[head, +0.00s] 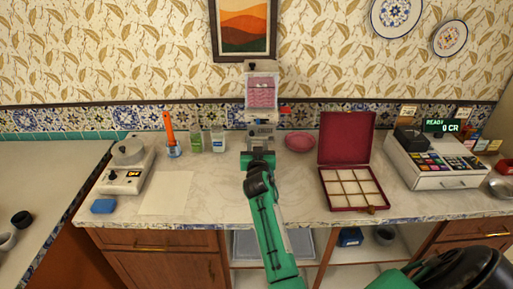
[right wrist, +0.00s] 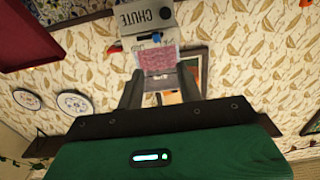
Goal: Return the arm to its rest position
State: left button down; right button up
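My right gripper (head: 258,153) is in the middle of the head view, its arm reaching up from the bottom edge. It points at the pink-filled dispenser (head: 262,92) at the back of the counter and overlaps its lower front. In the right wrist view the two dark fingers stand apart, with nothing held between them (right wrist: 161,82). That view is upside down and shows the dispenser's "CHUTE" label (right wrist: 146,18) beyond the fingertips. Whether the gripper touches the dispenser I cannot tell. My left gripper is not in view.
An open red compartment box (head: 343,207) and a cash register (head: 440,170) stand right of my arm. A pink dish (head: 300,142) is near the dispenser. A scale (head: 127,172), a paper sheet (head: 165,194) and a blue sponge (head: 103,206) lie left. Bare counter (head: 222,190) separates sheet and arm.

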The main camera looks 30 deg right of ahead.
jog(key=s+a+f+n+g+y, duration=0.25)
jog(key=s+f, duration=0.45)
jog(key=s, duration=0.4)
jog(key=s+a+f+n+g+y, duration=0.1)
jog(key=s+a+f+g+y, duration=0.2)
jog(key=s+f, duration=0.5)
jog(key=s+a+n+g+y, duration=0.25)
jog(key=s+a, duration=0.35)
jog(key=s, duration=0.6)
jog(key=s+a+n+g+y, duration=0.15)
jog(key=s+a+g, duration=0.35)
jog(key=s, duration=0.7)
notch_tip(320, 180, down, 34)
jog(key=s+a, duration=0.2)
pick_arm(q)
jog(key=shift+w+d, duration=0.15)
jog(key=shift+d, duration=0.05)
pick_arm(e)
jog(key=s+d+f, duration=0.2)
jog(key=s+f, duration=0.6)
jog(key=s, duration=0.1)
jog(key=s+d+f+g, duration=0.1)
jog(key=s+d+f, duration=0.1)
jog(key=s+f, duration=0.7)
jog(key=shift+s+f+n+g, duration=0.3)
jog(key=shift+n, duration=0.15)
